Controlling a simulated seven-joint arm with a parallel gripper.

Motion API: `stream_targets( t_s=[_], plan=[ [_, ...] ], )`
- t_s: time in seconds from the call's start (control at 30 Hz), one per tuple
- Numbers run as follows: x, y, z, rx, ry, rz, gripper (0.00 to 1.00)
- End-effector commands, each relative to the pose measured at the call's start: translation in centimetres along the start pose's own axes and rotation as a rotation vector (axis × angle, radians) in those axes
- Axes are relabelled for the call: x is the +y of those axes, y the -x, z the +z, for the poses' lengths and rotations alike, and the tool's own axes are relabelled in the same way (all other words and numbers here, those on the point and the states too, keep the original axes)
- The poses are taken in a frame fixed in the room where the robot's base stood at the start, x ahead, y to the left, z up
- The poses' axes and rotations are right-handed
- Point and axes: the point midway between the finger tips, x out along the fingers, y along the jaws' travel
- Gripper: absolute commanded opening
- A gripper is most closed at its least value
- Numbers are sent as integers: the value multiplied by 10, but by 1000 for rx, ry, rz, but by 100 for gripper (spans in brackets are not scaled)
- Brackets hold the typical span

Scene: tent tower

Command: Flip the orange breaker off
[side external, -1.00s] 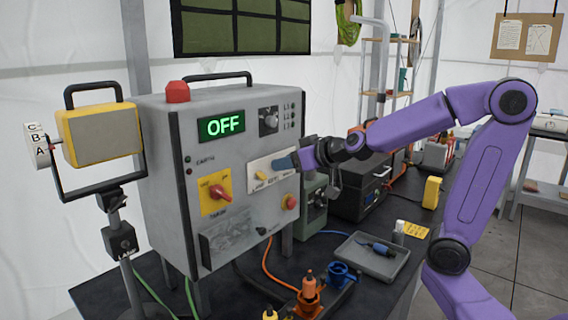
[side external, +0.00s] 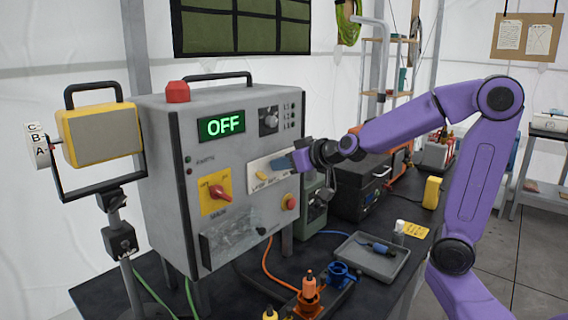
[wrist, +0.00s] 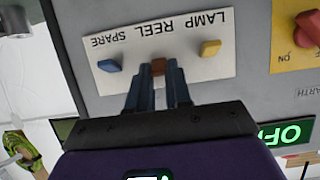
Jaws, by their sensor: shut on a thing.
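The breaker plate (wrist: 185,22) on the grey cabinet is white and lettered LAMP, REEL and SPARE, upside down in the wrist view. The orange breaker (wrist: 159,66) is the middle lever, at REEL. My gripper (wrist: 159,72) is shut on it, with one dark finger on each side. The yellow lever (wrist: 209,47) and the blue lever (wrist: 109,66) stand on either side, clear of the fingers. In the side view my gripper (side external: 290,161) is against the plate and hides the orange lever. Its exact tilt is hard to tell.
A green display (side external: 221,126) on the cabinet reads OFF. A red rotary switch on a yellow plate (side external: 215,193) and a red button (side external: 290,202) are close by. A grey tray (side external: 373,257) and orange and blue connectors stand on the bench below.

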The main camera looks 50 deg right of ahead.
Motion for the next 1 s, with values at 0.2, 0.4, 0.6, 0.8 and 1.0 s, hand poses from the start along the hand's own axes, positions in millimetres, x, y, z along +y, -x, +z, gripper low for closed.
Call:
stream_targets(
  t_s=[0.2, 0.4, 0.6, 0.8, 1.0],
  plan=[
    [0, 0, 2, 24, 1, 0, 0],
    [-1, 0, 5, 82, 2, -2, 0],
    [0, 0, 9, 167, 2, -1, 0],
    [-1, -1, 14, 270, 2, -3, 0],
    [-1, -2, 19, 391, 2, -3, 0]
  ],
)
